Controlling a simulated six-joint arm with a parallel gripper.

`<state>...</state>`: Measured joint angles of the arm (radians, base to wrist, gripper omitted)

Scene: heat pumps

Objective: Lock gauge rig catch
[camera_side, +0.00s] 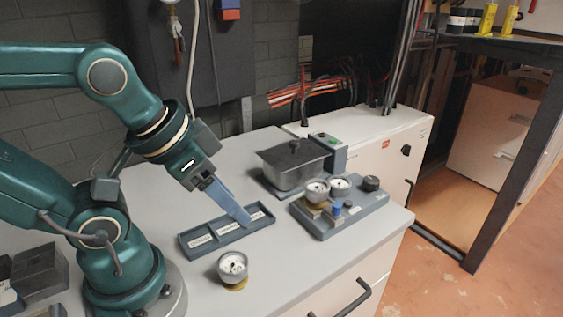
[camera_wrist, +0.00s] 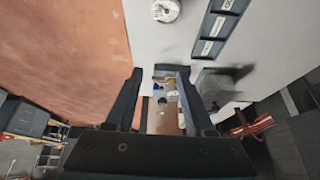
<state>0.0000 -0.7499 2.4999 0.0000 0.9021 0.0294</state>
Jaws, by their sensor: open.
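The gauge rig (camera_side: 345,213) is a grey-blue block on the right of the bench, with two round white-faced gauges, a blue part (camera_side: 336,209) and a black knob (camera_side: 371,184) on it. I cannot tell which part is the catch. In the side view my gripper (camera_side: 243,217) points down over the labelled tray, to the left of the rig and apart from it. In the wrist view my gripper (camera_wrist: 160,73) is open, with nothing between its fingers; part of the rig (camera_wrist: 163,84) shows beyond, in the gap, partly hidden by the fingers.
A labelled three-compartment tray (camera_side: 187,247) lies below my gripper. A loose gauge (camera_side: 232,264) stands in front of it on a yellow-brown base. A lidded grey metal box (camera_side: 290,172) stands behind the rig. Bare bench lies between tray and rig.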

